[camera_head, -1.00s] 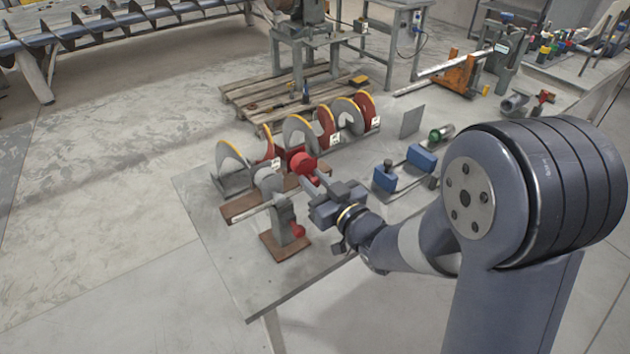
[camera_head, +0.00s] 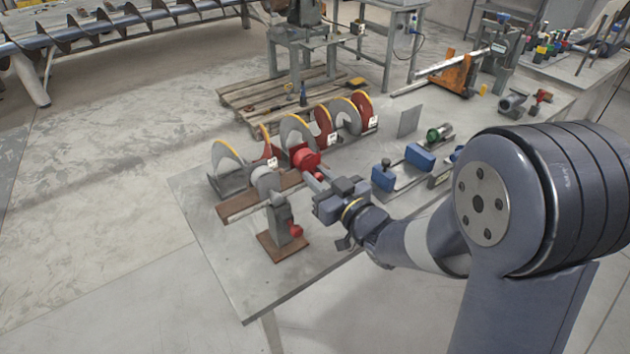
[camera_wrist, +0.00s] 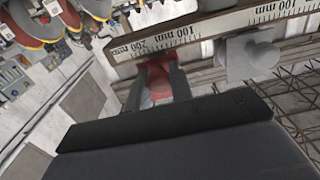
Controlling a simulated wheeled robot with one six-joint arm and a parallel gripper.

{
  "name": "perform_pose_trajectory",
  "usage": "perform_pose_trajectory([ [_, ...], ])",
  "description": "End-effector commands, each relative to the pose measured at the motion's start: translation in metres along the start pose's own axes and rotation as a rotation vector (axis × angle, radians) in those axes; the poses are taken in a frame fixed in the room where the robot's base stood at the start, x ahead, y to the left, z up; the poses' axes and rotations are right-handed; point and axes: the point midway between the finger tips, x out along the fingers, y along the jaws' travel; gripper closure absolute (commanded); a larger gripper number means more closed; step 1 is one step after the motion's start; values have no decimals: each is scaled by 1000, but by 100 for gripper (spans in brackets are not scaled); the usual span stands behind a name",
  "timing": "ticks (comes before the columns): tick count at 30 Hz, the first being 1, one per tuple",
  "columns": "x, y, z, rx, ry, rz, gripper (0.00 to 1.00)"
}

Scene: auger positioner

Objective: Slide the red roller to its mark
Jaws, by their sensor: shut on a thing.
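The red roller (camera_head: 305,160) sits on the far side of the brown rail on the table, beside the red stand parts; it also shows in the wrist view (camera_wrist: 159,88). My gripper (camera_head: 314,178) reaches it from the right front. In the wrist view my gripper's two fingers (camera_wrist: 158,82) are shut on the red roller, one on each side. Above it runs a ruler (camera_wrist: 205,28) with mm numbers. A grey roller (camera_head: 265,182) stands to the left on the same rail (camera_head: 236,206); it shows at the right in the wrist view (camera_wrist: 247,58). I cannot make out the mark.
A grey post with a red knob (camera_head: 281,220) stands close in front of the rail. Several auger flights with yellow edges (camera_head: 292,128) stand behind. Blue blocks (camera_head: 384,178) lie to the right. The table's front left (camera_head: 225,262) is bare.

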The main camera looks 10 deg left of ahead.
Motion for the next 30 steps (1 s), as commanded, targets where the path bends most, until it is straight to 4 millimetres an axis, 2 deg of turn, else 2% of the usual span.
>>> perform_pose_trajectory([
  [2, 0, 0, 0, 1, -1, 0, 100],
  [3, 0, 0, 0, 2, -1, 0, 78],
  [10, 0, 0, 0, 1, -1, 0, 59],
  [20, -6, 0, 0, 1, -2, 1, 59],
  [23, -19, 0, 1, 1, -2, 1, 59],
  [30, -70, 1, 1, 0, -1, 5, 59],
])
